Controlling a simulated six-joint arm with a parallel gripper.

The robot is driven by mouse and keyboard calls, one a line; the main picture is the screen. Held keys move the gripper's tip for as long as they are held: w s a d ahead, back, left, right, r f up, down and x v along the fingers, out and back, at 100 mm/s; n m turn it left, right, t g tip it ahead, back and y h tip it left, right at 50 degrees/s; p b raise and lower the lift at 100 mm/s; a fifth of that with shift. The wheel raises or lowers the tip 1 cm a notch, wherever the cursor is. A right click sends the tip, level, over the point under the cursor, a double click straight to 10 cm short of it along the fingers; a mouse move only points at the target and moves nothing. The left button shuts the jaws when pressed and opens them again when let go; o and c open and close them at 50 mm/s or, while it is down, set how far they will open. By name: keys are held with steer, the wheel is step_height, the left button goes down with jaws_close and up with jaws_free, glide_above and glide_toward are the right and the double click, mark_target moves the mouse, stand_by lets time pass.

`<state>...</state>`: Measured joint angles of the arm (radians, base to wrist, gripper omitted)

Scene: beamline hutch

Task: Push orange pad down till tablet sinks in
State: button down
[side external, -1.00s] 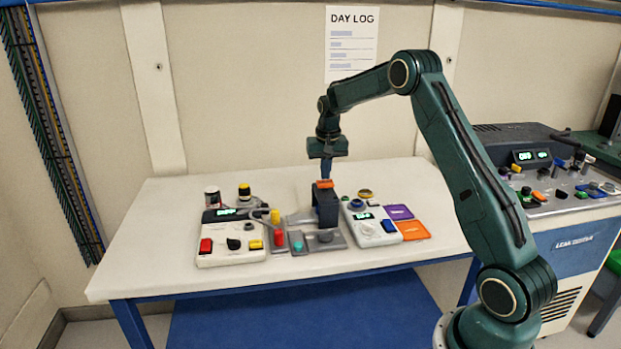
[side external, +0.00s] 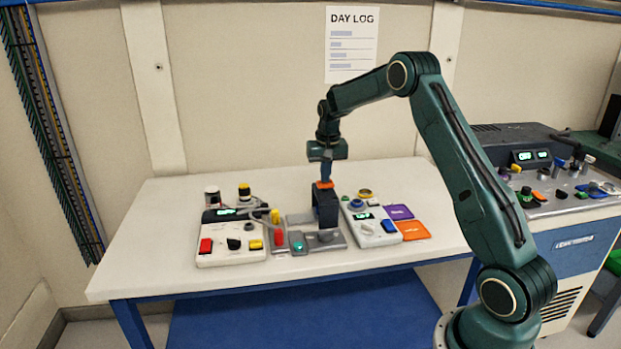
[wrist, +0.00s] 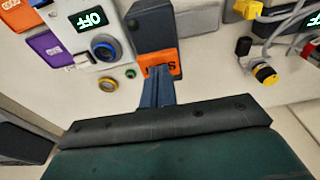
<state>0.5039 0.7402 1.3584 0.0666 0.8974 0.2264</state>
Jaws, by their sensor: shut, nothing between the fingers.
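The orange pad (side external: 325,185) is the top of a dark upright press block (side external: 325,207) on a grey base in the middle of the table. In the wrist view the pad (wrist: 172,60) carries dark lettering, partly hidden by my fingers. My gripper (side external: 325,179) points down with its blue fingers shut and empty. In the wrist view the fingertips (wrist: 158,70) overlap the near part of the pad. They look on or just above it; I cannot tell whether they press. The tablet cannot be made out in either view.
A white box with red and yellow buttons (side external: 231,245) stands left of the press. A white box with a blue button (side external: 371,230) stands right. Purple (side external: 399,212) and orange (side external: 414,230) cards lie beyond it. The table's left end is clear.

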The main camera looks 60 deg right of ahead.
steer(key=shift+f, duration=0.5)
stand_by(0.3)
steer(key=shift+r, duration=0.1)
stand_by(0.3)
steer(key=shift+r, duration=3.5)
